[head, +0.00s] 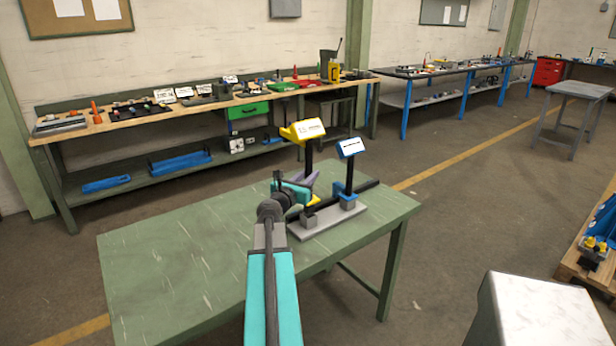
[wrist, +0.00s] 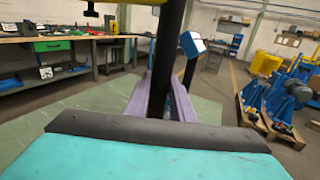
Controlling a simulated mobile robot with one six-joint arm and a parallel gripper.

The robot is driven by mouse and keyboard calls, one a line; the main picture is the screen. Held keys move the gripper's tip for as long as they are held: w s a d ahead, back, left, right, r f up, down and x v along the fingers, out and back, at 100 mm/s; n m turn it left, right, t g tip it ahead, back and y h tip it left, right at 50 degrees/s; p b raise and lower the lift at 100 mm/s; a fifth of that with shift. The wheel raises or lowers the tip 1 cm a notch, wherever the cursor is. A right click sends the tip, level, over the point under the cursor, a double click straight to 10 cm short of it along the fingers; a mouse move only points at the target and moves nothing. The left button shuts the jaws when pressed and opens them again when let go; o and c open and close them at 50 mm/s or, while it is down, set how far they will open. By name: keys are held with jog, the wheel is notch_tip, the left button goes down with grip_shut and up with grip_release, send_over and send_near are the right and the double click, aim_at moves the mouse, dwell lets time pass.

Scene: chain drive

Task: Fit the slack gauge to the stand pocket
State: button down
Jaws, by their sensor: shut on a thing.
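The gauge in my grip has a yellow head with a white label (head: 302,131) on a black post (wrist: 166,60). My gripper (head: 304,186) is shut on this post, and its purple fingers (wrist: 160,92) lie on both sides of it in the wrist view. The post stands about upright. Its yellow foot (head: 312,200) is partly hidden by my arm, over or at the light grey stand base (head: 330,222). I cannot tell whether the foot sits in a pocket. A second, blue-headed device (head: 350,147) stands on that base to the right; it also shows in the wrist view (wrist: 192,44).
The stand base is on a green table (head: 170,265), mostly clear on the left. A dark bar (head: 358,192) runs across the stand. A workbench (head: 225,102) with parts stands behind, and a pale block (head: 545,310) is at the lower right.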

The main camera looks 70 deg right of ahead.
jog(key=shift+f+b, duration=2.4)
jog(key=shift+f, duration=0.45)
dwell(1.8)
jog(key=c, duration=1.5)
grip_release()
jog(key=shift+o, duration=0.2)
jog(key=shift+f, duration=0.2)
jog(key=w+a+p, duration=0.1)
jog(key=a+p, duration=0.5)
jog(key=a, duration=0.5)
jog(key=shift+w+r+p, duration=0.15)
jog(key=shift+r+p, duration=0.15)
jog(key=a+p, duration=0.1)
jog(key=p, duration=0.5)
jog(key=shift+w+a+p, duration=0.1)
jog(key=shift+a+p, duration=0.05)
jog(key=shift+p, duration=0.2)
